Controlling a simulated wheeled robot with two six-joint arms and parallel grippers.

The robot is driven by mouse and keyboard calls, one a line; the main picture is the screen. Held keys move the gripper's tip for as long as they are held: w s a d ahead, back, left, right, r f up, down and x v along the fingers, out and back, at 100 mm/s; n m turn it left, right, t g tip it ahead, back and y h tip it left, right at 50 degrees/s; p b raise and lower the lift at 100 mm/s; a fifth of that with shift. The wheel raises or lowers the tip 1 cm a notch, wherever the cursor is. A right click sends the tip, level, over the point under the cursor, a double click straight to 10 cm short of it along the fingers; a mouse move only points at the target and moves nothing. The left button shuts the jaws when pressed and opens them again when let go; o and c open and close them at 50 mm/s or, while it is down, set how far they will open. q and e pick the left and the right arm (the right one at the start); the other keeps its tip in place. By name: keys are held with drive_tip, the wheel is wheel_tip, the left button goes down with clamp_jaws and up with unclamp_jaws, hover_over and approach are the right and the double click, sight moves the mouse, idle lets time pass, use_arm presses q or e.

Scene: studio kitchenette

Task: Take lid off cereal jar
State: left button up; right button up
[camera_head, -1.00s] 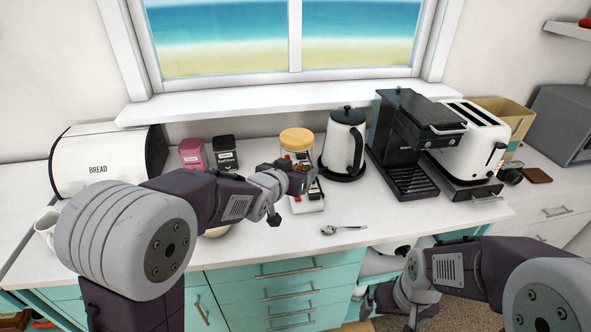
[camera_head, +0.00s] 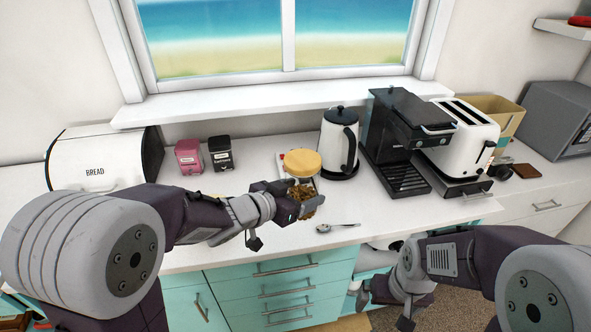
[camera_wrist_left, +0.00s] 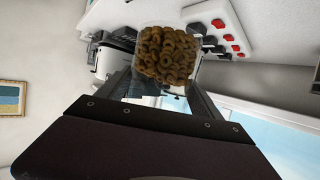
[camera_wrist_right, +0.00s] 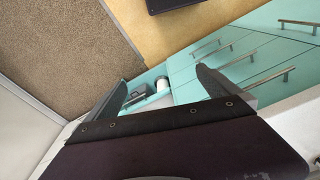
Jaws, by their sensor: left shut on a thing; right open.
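The cereal jar (camera_head: 308,205) is clear, holds brown ring cereal and stands roughly upright over the front part of the counter. Its round yellow lid (camera_head: 302,162) sits on top. My left gripper (camera_head: 293,197) is shut on the jar body from the left, below the lid. In the left wrist view the jar (camera_wrist_left: 168,52) shows between the fingers, with the cereal visible through its wall. I cannot tell whether its base touches the counter. My right gripper (camera_head: 382,306) is open and empty, low in front of the drawers; its spread fingers show in the right wrist view (camera_wrist_right: 160,95).
A spoon (camera_head: 338,228) lies right of the jar. A white kettle (camera_head: 339,142), black coffee machine (camera_head: 395,140) and toaster (camera_head: 462,140) stand behind and right. A white strip with red switches (camera_wrist_left: 222,28) lies behind the jar.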

drive_tip(key=w+a+r+m+h, duration=0.15)
drive_tip(key=w+r, duration=0.25)
drive_tip(key=r, duration=0.7)
drive_tip(key=w+a+r+m+h, duration=0.1)
drive_tip(key=w+r+m, duration=0.25)
drive_tip(key=r, duration=0.75)
drive_tip(key=a+r+n+t+y, duration=0.2)
drive_tip(key=a+r+n+t, duration=0.1)
drive_tip(key=a+r, duration=1)
use_arm(q)
drive_tip(key=s+d+f+m+g+h, duration=0.2)
drive_tip(key=s+d+m+g+h, duration=0.1)
drive_tip(key=s, duration=0.5)
drive_tip(key=shift+s+d+f+m, duration=0.2)
drive_tip(key=shift+s+f+m, duration=0.05)
drive_tip(key=shift+m, duration=0.25)
use_arm(e)
drive_tip(key=w+a+f+n, duration=0.1)
drive_tip(key=w+a+f, duration=0.1)
drive_tip(key=f, duration=0.8)
drive_tip(key=shift+w+f, duration=0.3)
drive_tip(key=shift+w, duration=0.3)
